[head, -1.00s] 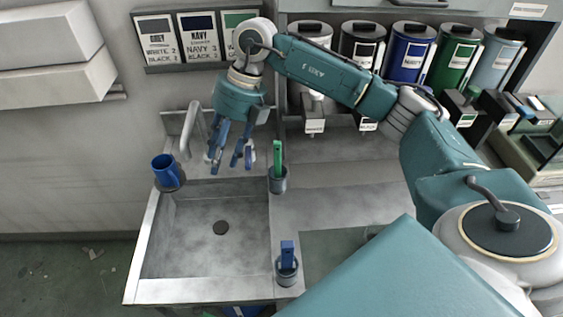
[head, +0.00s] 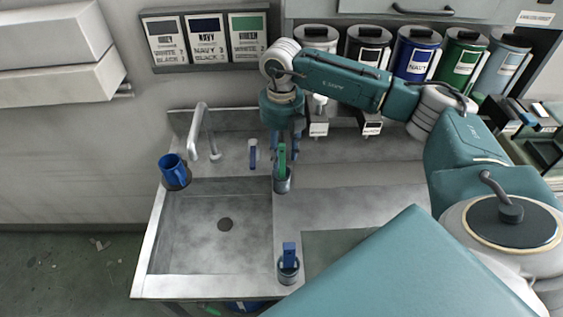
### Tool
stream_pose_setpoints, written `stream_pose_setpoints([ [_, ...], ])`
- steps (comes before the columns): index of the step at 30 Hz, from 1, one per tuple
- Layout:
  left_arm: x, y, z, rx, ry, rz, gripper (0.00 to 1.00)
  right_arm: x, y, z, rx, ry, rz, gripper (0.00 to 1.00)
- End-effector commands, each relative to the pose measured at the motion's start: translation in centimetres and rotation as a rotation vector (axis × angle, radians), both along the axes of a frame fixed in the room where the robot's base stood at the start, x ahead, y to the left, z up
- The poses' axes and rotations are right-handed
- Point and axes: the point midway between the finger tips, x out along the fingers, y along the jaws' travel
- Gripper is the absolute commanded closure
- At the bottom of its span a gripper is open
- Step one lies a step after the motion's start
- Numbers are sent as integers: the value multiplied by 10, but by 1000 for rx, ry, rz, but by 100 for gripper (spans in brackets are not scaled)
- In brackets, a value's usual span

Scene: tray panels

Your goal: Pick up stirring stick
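A green-handled stick (head: 282,158) stands upright in a dark cup (head: 282,182) at the sink's back right corner. A blue-handled stick (head: 289,252) stands in a second cup (head: 288,272) nearer the front. A small pale and blue upright piece (head: 252,155) is left of the green stick. My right gripper (head: 285,150) points down at the green stick, its fingers close around or just behind the handle. Whether they touch it is unclear. My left gripper is out of view.
A blue mug (head: 173,168) sits at the sink's back left corner, beside the faucet (head: 204,130). The sink basin (head: 205,245) is empty. Labelled paint canisters (head: 415,55) line the back right, and colour panels (head: 205,40) hang on the wall.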

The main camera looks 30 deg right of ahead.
Motion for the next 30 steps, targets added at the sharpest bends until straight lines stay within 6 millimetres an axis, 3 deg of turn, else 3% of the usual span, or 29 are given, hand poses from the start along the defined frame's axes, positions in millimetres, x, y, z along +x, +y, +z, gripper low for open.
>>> stream_pose_setpoints([
  [6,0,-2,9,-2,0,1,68,0,0,-18,0,0,0,62],
  [12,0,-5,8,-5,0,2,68,1,0,-19,0,-1,0,62],
  [18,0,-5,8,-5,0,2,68,1,0,-19,1,-2,0,100],
  [30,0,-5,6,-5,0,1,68,2,1,-15,2,-5,0,100],
])
